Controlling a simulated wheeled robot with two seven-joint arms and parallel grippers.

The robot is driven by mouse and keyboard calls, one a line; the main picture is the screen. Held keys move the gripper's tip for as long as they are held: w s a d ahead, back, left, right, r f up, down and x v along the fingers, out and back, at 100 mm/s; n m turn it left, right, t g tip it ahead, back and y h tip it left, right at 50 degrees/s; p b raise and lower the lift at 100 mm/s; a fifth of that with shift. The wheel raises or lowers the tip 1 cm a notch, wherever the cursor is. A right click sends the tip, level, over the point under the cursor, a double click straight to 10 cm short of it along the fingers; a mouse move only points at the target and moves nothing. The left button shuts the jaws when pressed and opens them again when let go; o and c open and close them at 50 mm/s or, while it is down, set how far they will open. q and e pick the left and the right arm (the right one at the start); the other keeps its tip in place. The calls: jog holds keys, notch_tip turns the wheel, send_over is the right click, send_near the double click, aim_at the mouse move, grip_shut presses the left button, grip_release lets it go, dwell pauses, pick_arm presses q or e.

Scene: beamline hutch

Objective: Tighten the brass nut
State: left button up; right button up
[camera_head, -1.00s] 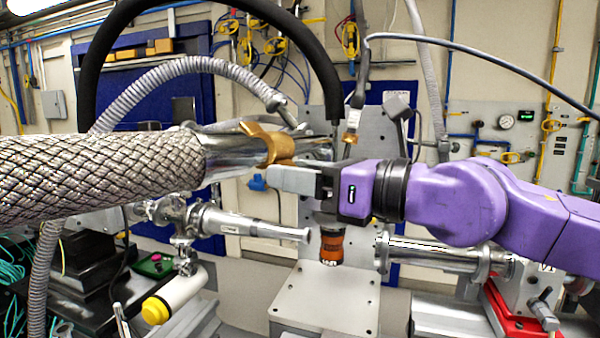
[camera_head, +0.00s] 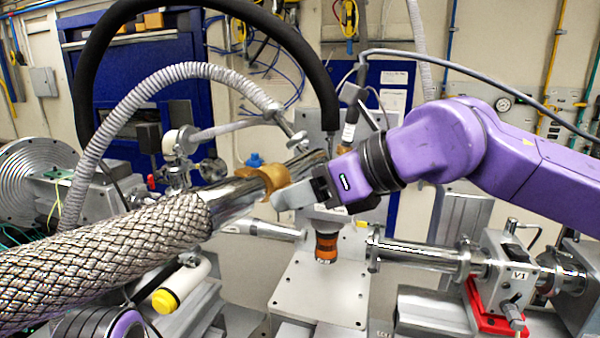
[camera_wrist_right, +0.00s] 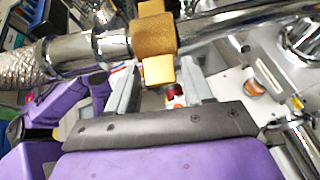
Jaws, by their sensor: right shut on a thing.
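The brass nut (camera_head: 272,183) is a winged collar around a shiny metal pipe (camera_head: 240,198), which a braided hose (camera_head: 120,255) joins at the lower left. My right gripper (camera_head: 285,197) reaches it from the right, with its grey fingers at the nut's lower side. In the right wrist view the brass nut (camera_wrist_right: 154,36) fills the top middle, and one squared wing lies between the fingers of my right gripper (camera_wrist_right: 158,80). The gripper is shut on that wing. The nut's far side is hidden. My left gripper is not in view.
An orange and black cylinder (camera_head: 326,246) stands on a grey metal block (camera_head: 320,290) below my right gripper. Steel beam pipes (camera_head: 415,254) run to the right. A black hose (camera_head: 310,65) arches overhead, and a grey ribbed hose (camera_head: 150,85) curves at left.

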jog(key=r+g+h, duration=0.1)
jog(key=h, duration=0.1)
jog(key=r+g+h, duration=0.1)
jog(key=shift+w+a+r+g+h, duration=0.1)
jog(key=shift+w+a+g+h, duration=0.1)
jog(key=shift+g+h, duration=0.2)
jog(key=shift+w+a+r+g+h, duration=0.2)
jog(key=shift+r+g+h, duration=0.3)
jog(key=shift+h, duration=0.4)
jog(key=shift+w+a+r+g+h, duration=0.1)
jog(key=shift+a+r+g+h, duration=0.15)
jog(key=shift+g+h, duration=0.5)
jog(key=shift+h, duration=0.25)
jog(key=o, duration=0.8)
jog(key=shift+r, duration=0.1)
